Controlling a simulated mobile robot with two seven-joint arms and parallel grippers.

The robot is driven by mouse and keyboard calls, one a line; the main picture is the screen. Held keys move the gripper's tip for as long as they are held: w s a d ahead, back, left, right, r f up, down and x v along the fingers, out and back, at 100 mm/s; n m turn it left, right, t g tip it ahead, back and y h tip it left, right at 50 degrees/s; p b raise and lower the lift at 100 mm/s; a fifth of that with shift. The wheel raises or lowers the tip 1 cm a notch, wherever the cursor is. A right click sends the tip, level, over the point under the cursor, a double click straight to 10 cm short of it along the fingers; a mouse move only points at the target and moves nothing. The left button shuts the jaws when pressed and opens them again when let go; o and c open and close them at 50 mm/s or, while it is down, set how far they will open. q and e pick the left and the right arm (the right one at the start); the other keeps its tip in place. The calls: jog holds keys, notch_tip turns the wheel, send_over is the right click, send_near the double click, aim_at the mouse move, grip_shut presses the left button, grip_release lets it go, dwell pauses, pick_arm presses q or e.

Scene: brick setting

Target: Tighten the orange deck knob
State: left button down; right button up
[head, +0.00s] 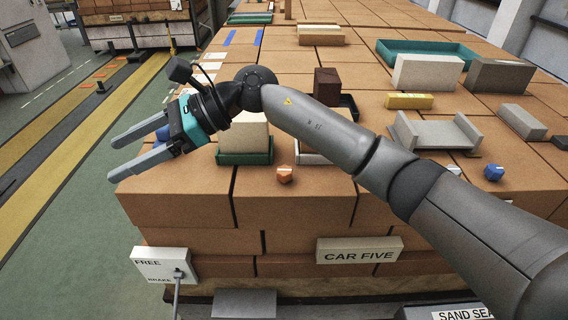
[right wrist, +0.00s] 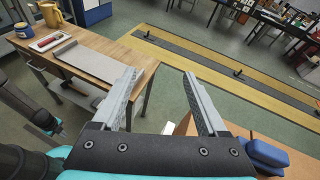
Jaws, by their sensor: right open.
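A green tray (head: 244,158) with a pale block stands behind the knob. A blue knob (head: 493,172) sits to the right. A white FREE/BRAKE box (head: 165,265) with a lever is at the front left. A wooden table (right wrist: 141,47) shows in the wrist view.

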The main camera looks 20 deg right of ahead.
jog(key=w+d+f+n+h, duration=0.3)
jog(key=d+h, duration=0.2)
jog(key=d, duration=0.2)
notch_tip(320, 180, up, 4)
jog(key=h, duration=0.9)
send_over(284, 170)
jog(key=shift+t, duration=0.3)
notch_tip(284, 170, down, 15)
jog(key=shift+r+p, duration=0.1)
jog(key=shift+p, duration=0.25)
grip_shut()
